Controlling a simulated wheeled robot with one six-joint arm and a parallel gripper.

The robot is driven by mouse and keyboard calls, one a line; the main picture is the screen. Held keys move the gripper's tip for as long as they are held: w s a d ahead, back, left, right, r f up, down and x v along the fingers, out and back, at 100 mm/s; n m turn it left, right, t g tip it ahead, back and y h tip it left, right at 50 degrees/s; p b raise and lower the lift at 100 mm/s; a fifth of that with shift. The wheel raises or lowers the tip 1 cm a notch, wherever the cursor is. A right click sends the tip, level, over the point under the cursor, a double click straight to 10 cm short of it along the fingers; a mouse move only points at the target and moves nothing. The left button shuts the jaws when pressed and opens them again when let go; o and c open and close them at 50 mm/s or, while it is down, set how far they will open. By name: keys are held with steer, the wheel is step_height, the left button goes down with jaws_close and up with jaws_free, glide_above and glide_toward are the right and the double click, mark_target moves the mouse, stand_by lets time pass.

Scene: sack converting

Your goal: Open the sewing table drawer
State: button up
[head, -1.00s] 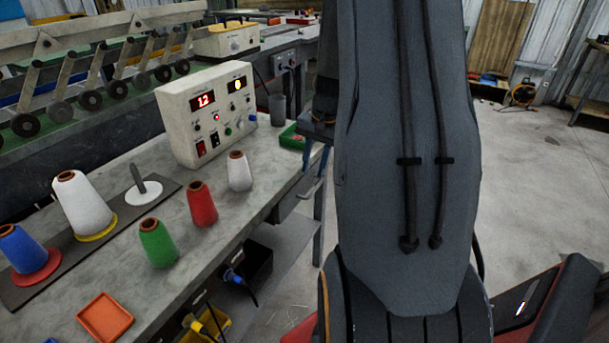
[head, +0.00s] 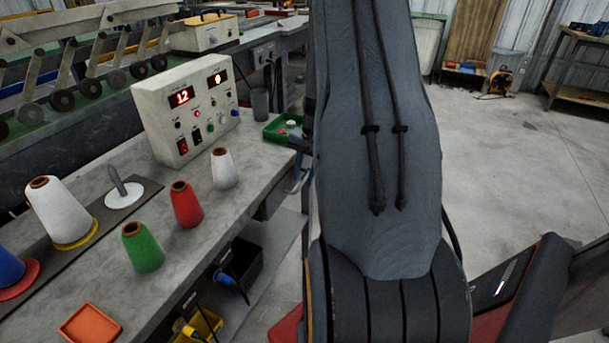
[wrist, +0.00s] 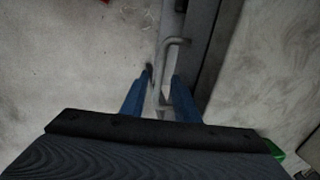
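The sewing table (head: 205,215) has a dark drawer (head: 272,200) under its top at the right end, partly hidden by my arm. Its front and pale bar handle (wrist: 163,62) show in the wrist view. The front runs along the table edge, and I cannot tell whether the drawer stands out at all. My gripper (wrist: 162,76) has two blue fingers, one on each side of the handle bar, with a visible gap between them. It looks open around the handle rather than clamped. In the head view my arm hides most of the gripper.
On the table stand a white control box (head: 185,110), a green tray (head: 283,133), a grey cup (head: 260,103), several thread cones and an orange tray (head: 90,322). A dark bin (head: 243,262) sits below. Open concrete floor (head: 530,170) lies to the right.

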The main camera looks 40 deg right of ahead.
steer(key=shift+c, duration=0.3)
jaws_close()
steer(key=s+d, duration=0.3)
steer(key=s, duration=0.6)
steer(key=s+d, duration=0.4)
steer(key=s, duration=0.4)
steer(key=shift+s+d, duration=0.2)
steer(key=shift+s, duration=0.2)
steer(key=shift+o, duration=0.3)
jaws_free()
